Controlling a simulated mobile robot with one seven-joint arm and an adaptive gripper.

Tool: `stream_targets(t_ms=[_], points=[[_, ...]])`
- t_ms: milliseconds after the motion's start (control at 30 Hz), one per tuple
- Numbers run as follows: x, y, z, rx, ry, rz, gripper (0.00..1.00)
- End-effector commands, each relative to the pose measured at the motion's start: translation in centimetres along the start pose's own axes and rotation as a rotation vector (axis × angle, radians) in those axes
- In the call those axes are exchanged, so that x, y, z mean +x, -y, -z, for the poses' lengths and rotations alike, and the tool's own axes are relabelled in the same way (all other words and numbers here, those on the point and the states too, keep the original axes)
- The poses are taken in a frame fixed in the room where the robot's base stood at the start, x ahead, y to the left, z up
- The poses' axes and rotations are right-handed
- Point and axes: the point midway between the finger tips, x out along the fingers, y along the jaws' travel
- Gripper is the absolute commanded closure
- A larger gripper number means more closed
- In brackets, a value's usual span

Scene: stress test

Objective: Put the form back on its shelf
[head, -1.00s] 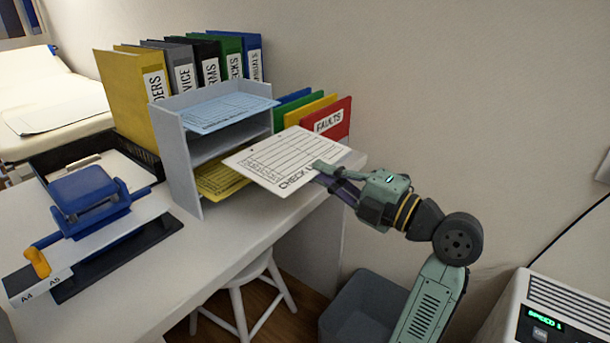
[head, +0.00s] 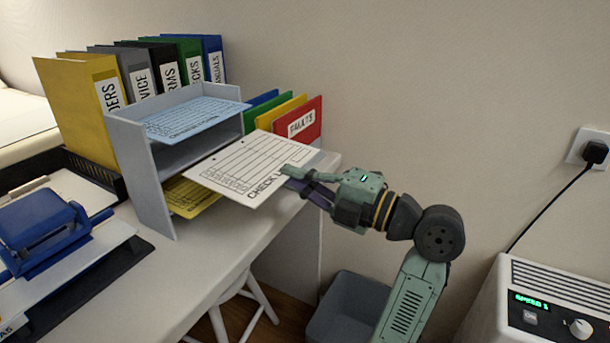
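The white form (head: 245,170), marked "CHECK L…", is held out flat in front of the grey letter tray rack (head: 146,190). My gripper (head: 290,180) is shut on the form's right edge. The form's far left part overlaps the rack's opening in the picture; I cannot tell whether it is inside. A blue form (head: 190,117) lies on the rack's top shelf. A yellow form (head: 190,197) lies on the bottom shelf and is partly hidden by the white form. The middle shelf (head: 185,152) looks empty where it shows.
Several binders (head: 75,105) stand behind the rack. A blue hole punch (head: 40,230) sits at the left. A stool (head: 245,310) and grey bin (head: 345,305) are below; a white machine (head: 550,300) is at right.

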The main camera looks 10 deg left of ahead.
Motion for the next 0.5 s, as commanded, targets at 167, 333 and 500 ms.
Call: stream_targets(t_ms=[167, 333, 500], points=[[1.4, 0.0, 0.0, 0.001, -0.002, -0.002, 1.0], [2.5, 0.1, 0.0, 0.001, -0.001, -0.004, 1.0], [3.7, 0.3, 0.0, 0.001, -0.001, -0.006, 1.0]])
